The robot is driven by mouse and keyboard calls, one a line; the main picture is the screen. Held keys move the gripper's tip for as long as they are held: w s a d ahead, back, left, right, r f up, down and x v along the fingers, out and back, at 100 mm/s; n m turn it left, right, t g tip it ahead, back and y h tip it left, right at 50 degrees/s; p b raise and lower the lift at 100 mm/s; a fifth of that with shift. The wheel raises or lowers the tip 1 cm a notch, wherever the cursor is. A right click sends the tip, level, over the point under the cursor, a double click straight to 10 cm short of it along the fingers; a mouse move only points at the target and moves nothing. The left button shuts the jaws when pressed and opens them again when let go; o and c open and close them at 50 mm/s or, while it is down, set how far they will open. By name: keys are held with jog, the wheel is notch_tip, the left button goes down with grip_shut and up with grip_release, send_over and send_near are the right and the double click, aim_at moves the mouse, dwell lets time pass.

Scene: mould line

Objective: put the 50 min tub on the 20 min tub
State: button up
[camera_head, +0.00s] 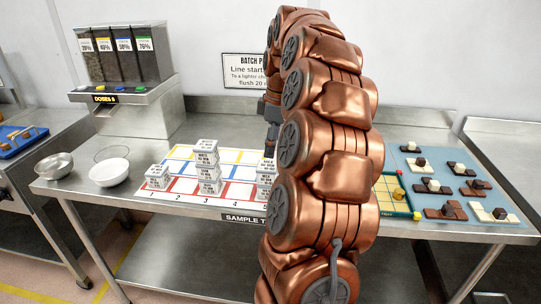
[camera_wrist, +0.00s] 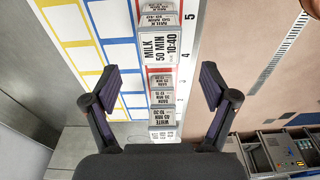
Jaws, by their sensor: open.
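A white tub labelled "MILK 50 MIN 10:40" (camera_wrist: 159,48) shows in the wrist view, in the row of tubs. My gripper (camera_wrist: 160,80) is open and empty; its two dark fingers stand apart on either side of the row. Smaller labels lie below the milk tub, too small to read surely, so I cannot tell which is the 20 min tub. In the head view, a tall tub stack (camera_head: 207,167) stands at column 3, a lower one (camera_head: 265,178) near column 5, partly behind my arm.
White and metal bowls (camera_head: 109,173) are at the left. A dispenser (camera_head: 125,55) stands behind. Chocolate samples lie on a blue mat (camera_head: 408,163) at the right.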

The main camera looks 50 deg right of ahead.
jog(key=shift+s+d+r, duration=0.1)
jog(key=shift+s+r, duration=0.05)
jog(key=shift+r, duration=1.2)
jog(key=s+a+f+m+g, duration=0.1)
jog(key=s+a+f, duration=0.1)
jog(key=a, duration=0.9)
jog(key=s+a+f+m, duration=0.1)
jog(key=s+a+f, duration=0.1)
jog(key=a, duration=1)
jog(key=s+a+f+m, duration=0.1)
jog(key=s+a+f, duration=0.2)
jog(key=s, duration=0.3)
jog(key=s+a+f+m+g, duration=0.1)
jog(key=s+a+f+m, duration=0.1)
jog(key=s+a+f, duration=0.2)
jog(key=s+a+f+m+g, duration=0.1)
jog(key=s+a+f+m, duration=0.1)
jog(key=s, duration=0.6)
notch_tip(320, 180, down, 2)
jog(key=shift+s+a+f+h, duration=0.1)
jog(key=shift+s+a+h, duration=0.25)
jog(key=shift+a, duration=0.35)
notch_tip(320, 180, up, 4)
jog(key=p, duration=0.3)
jog(key=shift+p, duration=0.35)
